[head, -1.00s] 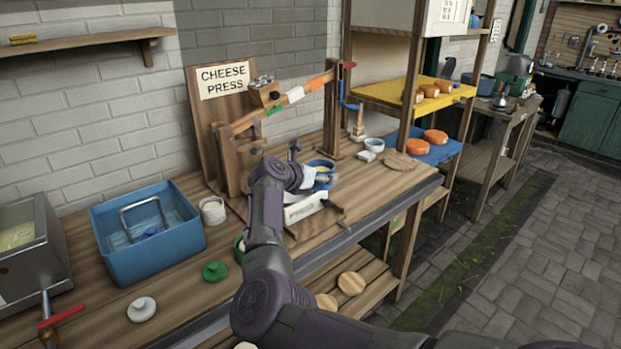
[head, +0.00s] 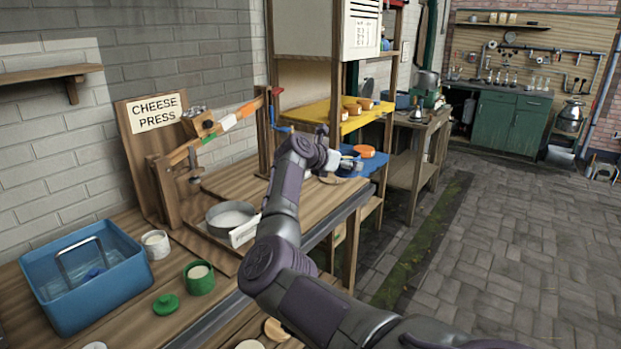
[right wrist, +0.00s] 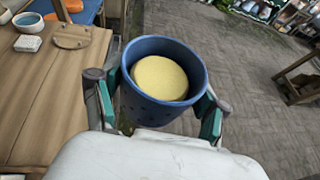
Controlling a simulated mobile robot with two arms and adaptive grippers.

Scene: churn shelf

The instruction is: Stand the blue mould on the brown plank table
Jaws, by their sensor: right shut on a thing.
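The blue mould (right wrist: 152,108) is a round cup with a pale yellow cheese in it. In the right wrist view my right gripper (right wrist: 160,92) is shut on it, one finger on each side, with the mould held roughly upright over the grey paving. In the head view my right gripper (head: 347,161) reaches past the press bench, before the shelf rack; the mould there is mostly hidden or hard to make out. Brown planks of the press bench top (head: 318,196) show below; they also show left of the mould (right wrist: 48,105). A farther brown table (head: 432,122) stands beyond the rack. My left gripper is not in view.
The rack has a yellow shelf (head: 352,123) and a blue shelf (head: 379,167) with orange cheeses. The cheese press (head: 190,150), a grey round pan (head: 231,217), a green pot (head: 199,279) and a blue tub (head: 92,290) occupy the bench. Paving at right is clear.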

